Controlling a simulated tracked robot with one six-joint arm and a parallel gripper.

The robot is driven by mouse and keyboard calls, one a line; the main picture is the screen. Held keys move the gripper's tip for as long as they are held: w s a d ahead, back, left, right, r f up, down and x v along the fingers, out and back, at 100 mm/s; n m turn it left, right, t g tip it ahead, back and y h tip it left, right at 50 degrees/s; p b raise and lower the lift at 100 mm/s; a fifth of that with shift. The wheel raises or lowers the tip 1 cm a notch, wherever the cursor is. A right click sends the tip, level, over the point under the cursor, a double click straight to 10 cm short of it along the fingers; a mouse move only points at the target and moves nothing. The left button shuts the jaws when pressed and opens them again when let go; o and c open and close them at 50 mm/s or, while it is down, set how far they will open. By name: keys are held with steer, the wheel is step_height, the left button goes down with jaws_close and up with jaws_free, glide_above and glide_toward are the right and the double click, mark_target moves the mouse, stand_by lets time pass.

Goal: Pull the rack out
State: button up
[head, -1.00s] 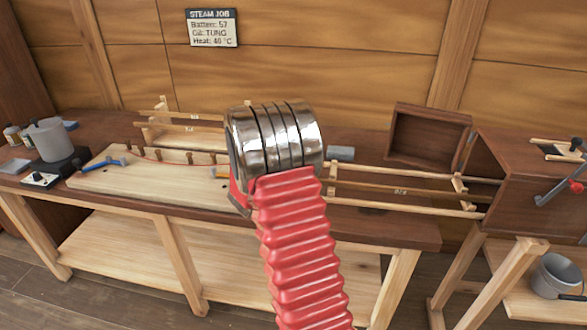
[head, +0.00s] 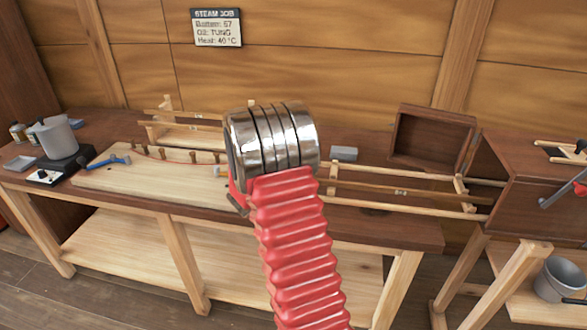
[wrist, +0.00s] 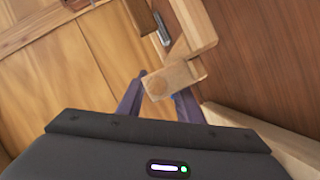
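The wooden rack (head: 398,190) is a light frame of long rails with cross pieces. It stretches from the mouth of the brown box (head: 525,185) on the right to behind my arm, over the bench. Most of its visible length is outside the box; its right end reaches the opening. My arm's metal cuff and red bellows hide my gripper and the rack's left end in the head view. In the wrist view, the dark fingers of my gripper (wrist: 160,100) are closed around a light wooden end piece (wrist: 175,78), seemingly the rack's; the contact is partly hidden.
The box's door (head: 432,138) stands open behind the rails. On the bench lie a pale board (head: 150,187) with pegs, a blue-handled tool (head: 108,162) and a grey block (head: 344,153). A pot (head: 57,137) stands far left. A bucket (head: 558,280) sits low right.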

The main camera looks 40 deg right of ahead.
steer(key=shift+a+r, duration=0.1)
steer(key=shift+a, duration=0.05)
steer(key=v, duration=1.3)
steer(key=shift+a, duration=0.25)
steer(key=shift+s, duration=0.1)
